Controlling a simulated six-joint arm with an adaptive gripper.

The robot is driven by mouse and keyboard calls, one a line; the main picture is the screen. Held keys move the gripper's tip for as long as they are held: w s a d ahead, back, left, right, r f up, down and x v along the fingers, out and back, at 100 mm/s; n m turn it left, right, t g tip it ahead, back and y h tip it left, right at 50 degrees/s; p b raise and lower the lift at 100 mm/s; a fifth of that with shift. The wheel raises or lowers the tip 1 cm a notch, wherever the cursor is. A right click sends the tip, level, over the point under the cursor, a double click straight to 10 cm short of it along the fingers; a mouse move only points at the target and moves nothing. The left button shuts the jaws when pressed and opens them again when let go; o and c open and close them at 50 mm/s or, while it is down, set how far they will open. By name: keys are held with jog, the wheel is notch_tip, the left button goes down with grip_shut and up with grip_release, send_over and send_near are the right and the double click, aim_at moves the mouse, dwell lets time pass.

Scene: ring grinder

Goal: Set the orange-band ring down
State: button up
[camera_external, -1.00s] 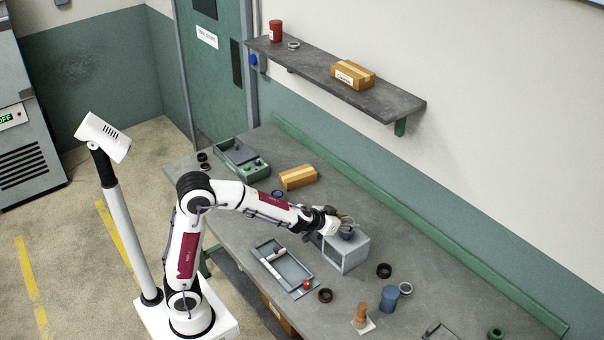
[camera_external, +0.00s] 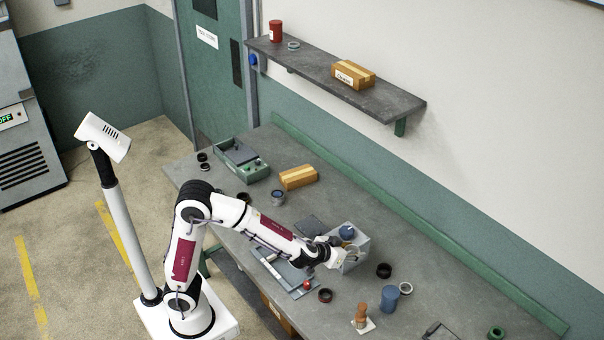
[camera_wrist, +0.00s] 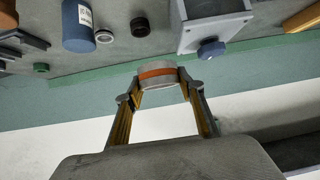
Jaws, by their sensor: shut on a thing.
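The orange-band ring (camera_wrist: 158,74), grey with an orange stripe, is between the fingertips of my gripper (camera_wrist: 160,82) in the wrist view. My gripper is shut on it and holds it up. In the external view my gripper (camera_external: 344,252) is at the near side of the grey grinder box (camera_external: 357,259), close to it; the ring cannot be made out there. The grinder's blue knob (camera_external: 347,231) shows just behind the fingers. The grey box (camera_wrist: 213,20) and blue knob (camera_wrist: 211,49) also show at the top of the wrist view.
A dark ring (camera_external: 384,270), a pale ring (camera_external: 405,288), a blue can (camera_external: 389,299) and a wooden stamp (camera_external: 361,315) stand to the right.

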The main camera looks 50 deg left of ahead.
dwell(0.3)
jog(key=shift+f, duration=6.9)
jog(key=shift+f, duration=0.1)
jog(key=shift+f, duration=2)
jog(key=shift+f, duration=0.1)
jog(key=o, duration=1.3)
jog(key=shift+o, duration=0.2)
